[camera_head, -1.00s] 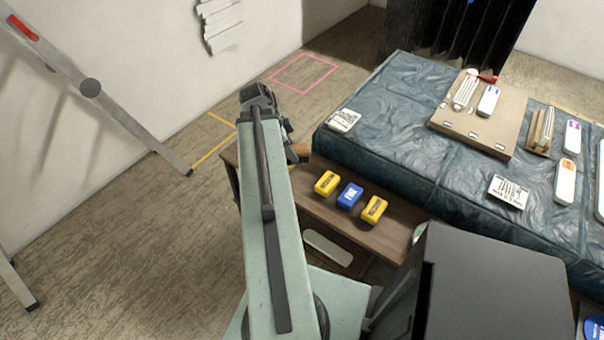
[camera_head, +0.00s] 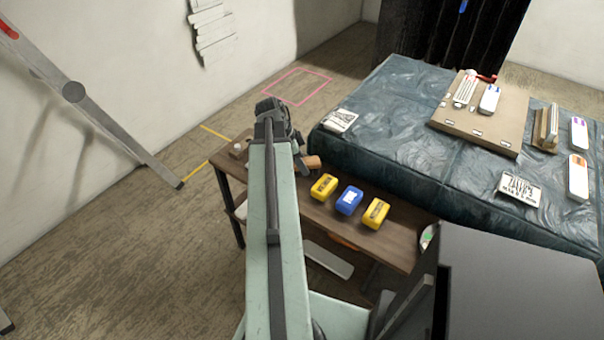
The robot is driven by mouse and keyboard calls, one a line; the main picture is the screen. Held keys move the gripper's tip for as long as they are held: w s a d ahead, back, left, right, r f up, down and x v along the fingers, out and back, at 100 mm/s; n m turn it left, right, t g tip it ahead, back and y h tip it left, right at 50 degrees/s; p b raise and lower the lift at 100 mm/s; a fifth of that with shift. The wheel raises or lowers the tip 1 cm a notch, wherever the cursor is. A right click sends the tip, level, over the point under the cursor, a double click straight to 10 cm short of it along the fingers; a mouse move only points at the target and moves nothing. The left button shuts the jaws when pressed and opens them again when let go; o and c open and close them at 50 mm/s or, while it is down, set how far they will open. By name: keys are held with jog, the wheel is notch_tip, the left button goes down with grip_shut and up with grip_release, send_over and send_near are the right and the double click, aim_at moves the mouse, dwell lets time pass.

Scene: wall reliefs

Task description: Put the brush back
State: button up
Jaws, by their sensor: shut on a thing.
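My arm reaches forward over the wooden bench, and my gripper (camera_head: 303,166) is at its far end, partly hidden behind the arm. A brown, wood-coloured piece (camera_head: 313,162) shows at the jaws, and the gripper is shut on it. It looks like part of the brush, but most of it is hidden and I cannot tell its shape. It appears just above or at the bench top (camera_head: 390,242), left of the nearest yellow block; I cannot tell whether it touches the bench.
Two yellow blocks (camera_head: 324,187) (camera_head: 376,213) and a blue block (camera_head: 349,200) stand in a row on the bench. A small pale object (camera_head: 238,149) is at its far left end. A dark covered table (camera_head: 390,130) with boards and labels lies right. A ladder (camera_head: 110,120) leans left.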

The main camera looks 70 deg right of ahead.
notch_tip(320, 180, down, 4)
jog(key=b, duration=0.3)
jog(key=shift+r, duration=0.35)
jog(key=shift+f, duration=0.1)
jog(key=o, duration=1.2)
jog(key=shift+r+p, duration=0.3)
jog(key=shift+p, duration=0.1)
jog(key=p+v, duration=1.1)
jog(key=v, duration=0.1)
jog(key=shift+f, duration=0.2)
